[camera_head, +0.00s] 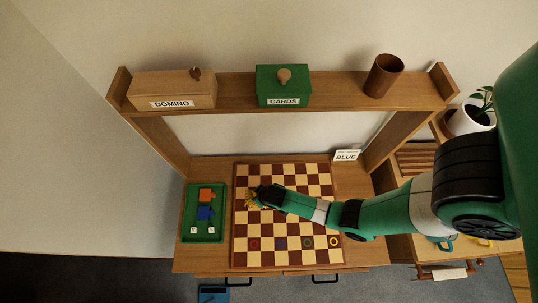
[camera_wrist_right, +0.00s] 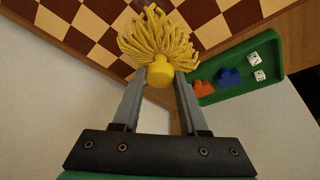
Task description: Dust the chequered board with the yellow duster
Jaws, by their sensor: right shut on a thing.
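The chequered board (camera_head: 290,185) lies flat on the desk, with brown and cream squares; part of it also shows in the right wrist view (camera_wrist_right: 95,35). The yellow duster (camera_wrist_right: 157,45) has a fringe of strands and a round yellow end. My right gripper (camera_wrist_right: 160,82) is shut on that round end. In the head view, my right gripper (camera_head: 262,196) reaches across the board to its left part. The duster (camera_head: 250,199) shows there only as a small yellow patch at the board's left edge. I cannot tell if the strands touch the board. My left gripper is not in view.
A green tray (camera_head: 203,236) with orange and blue pieces and dice stands left of the board. Several coloured rings lie on the board's near rows. A shelf above holds a DOMINO box (camera_head: 172,90), a green CARDS box (camera_head: 283,86) and a brown cup (camera_head: 384,75).

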